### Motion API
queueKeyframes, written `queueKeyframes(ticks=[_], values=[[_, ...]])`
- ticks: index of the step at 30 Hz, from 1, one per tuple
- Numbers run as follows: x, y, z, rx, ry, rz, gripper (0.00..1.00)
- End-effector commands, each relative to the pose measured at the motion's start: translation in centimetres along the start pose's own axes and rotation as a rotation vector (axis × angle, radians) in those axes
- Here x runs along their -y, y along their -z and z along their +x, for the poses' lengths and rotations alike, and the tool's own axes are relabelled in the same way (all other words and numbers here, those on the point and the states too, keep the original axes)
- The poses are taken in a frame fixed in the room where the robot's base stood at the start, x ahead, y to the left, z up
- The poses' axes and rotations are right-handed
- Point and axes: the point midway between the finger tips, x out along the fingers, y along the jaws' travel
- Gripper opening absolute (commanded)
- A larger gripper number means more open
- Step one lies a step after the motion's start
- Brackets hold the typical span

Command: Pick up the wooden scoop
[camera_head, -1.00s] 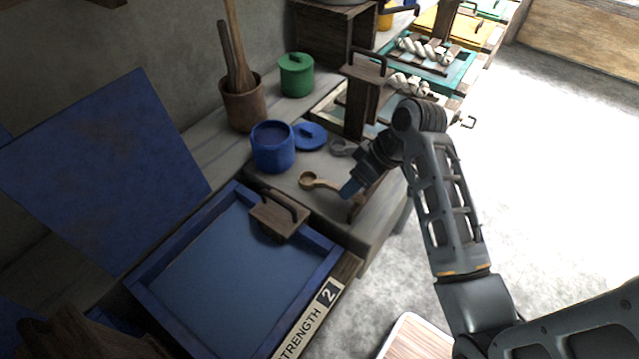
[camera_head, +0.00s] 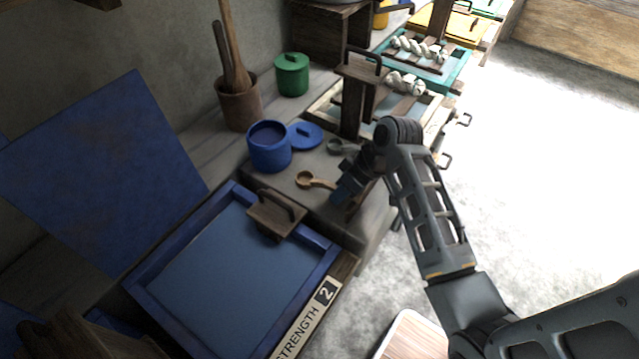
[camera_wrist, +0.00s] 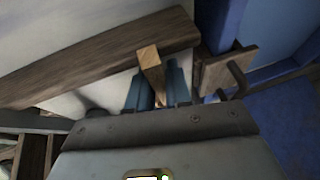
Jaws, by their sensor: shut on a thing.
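The wooden scoop (camera_head: 305,180) is light brown, with a round bowl and a short handle. In the head view it is on the grey ledge in front of the blue pot, bowl to the left. Its handle runs right to my gripper (camera_head: 343,190), whose blue fingers hide the handle's end. In the wrist view, the square handle (camera_wrist: 150,62) stands between the two blue fingers of my gripper (camera_wrist: 157,80), which is shut on it. The bowl is not seen there. I cannot tell whether the scoop is clear of the ledge.
A blue pot (camera_head: 269,147) and its blue lid (camera_head: 305,135) stand behind the scoop; a grey scoop (camera_head: 342,146) lies near my wrist. A blue-framed tray (camera_head: 225,275) with a wooden block (camera_head: 277,214) is in front. A wooden upright (camera_head: 357,105) stands close behind my arm.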

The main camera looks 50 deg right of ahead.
Motion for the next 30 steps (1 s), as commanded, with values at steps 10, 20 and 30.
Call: queueKeyframes(ticks=[10,20,30], values=[[0.0,0.0,0.0,0.0,0.0,0.0,0.0],[0.4,1.0,-2.1,-0.003,-0.002,-0.002,0.0],[-3.2,0.2,-8.8,-0.004,-0.005,0.002,0.0]])
